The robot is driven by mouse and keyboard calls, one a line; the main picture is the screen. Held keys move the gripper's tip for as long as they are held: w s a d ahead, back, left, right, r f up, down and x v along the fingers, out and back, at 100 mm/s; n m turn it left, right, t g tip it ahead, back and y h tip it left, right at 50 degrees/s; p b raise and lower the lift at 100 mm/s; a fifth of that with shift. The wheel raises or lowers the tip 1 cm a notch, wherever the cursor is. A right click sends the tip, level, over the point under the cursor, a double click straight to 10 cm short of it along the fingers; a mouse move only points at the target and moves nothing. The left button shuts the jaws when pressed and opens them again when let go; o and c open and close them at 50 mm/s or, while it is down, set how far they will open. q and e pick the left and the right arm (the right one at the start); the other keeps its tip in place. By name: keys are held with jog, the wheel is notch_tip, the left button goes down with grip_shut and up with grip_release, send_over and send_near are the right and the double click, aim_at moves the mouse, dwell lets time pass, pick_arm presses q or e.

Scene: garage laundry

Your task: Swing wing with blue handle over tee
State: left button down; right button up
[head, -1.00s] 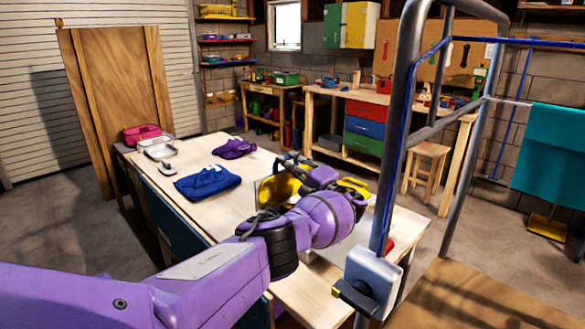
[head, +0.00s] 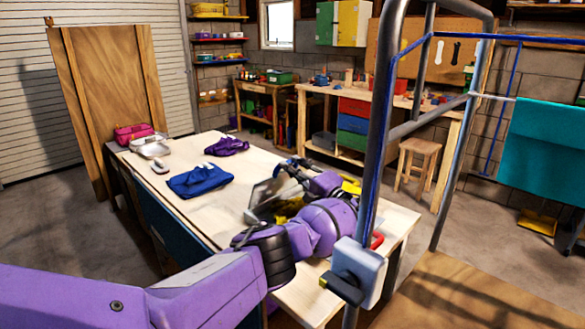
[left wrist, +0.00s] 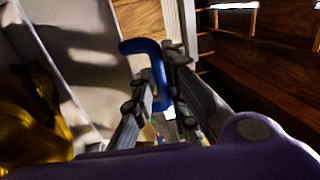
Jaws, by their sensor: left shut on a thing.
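My left gripper (head: 291,168) is over the near right part of the table. In the left wrist view its fingers (left wrist: 160,105) are shut on the blue handle (left wrist: 148,52). The wing (head: 268,188) is a pale grey panel, raised and tilted beside the gripper in the head view; a pale panel surface also fills the upper left of the wrist view (left wrist: 85,60). The yellow tee (head: 284,208) shows below the wing, partly hidden by my arm. Yellow cloth also shows at the left of the wrist view (left wrist: 28,120). My right gripper is not in view.
A yellow piece (head: 351,186) and a red piece (head: 377,240) lie near my arm. A metal frame (head: 383,120) stands at right.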

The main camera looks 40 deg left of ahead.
pick_arm(q)
jog(key=shift+s+a+f, duration=0.15)
jog(key=shift+s+f, duration=0.05)
jog(key=shift+f, duration=0.5)
jog(key=c, duration=2)
grip_release()
jog(key=shift+w+a, duration=0.1)
jog(key=shift+a, duration=0.05)
jog(key=v, duration=1.2)
jog(key=shift+w+r, duration=0.1)
jog(key=shift+r, duration=0.3)
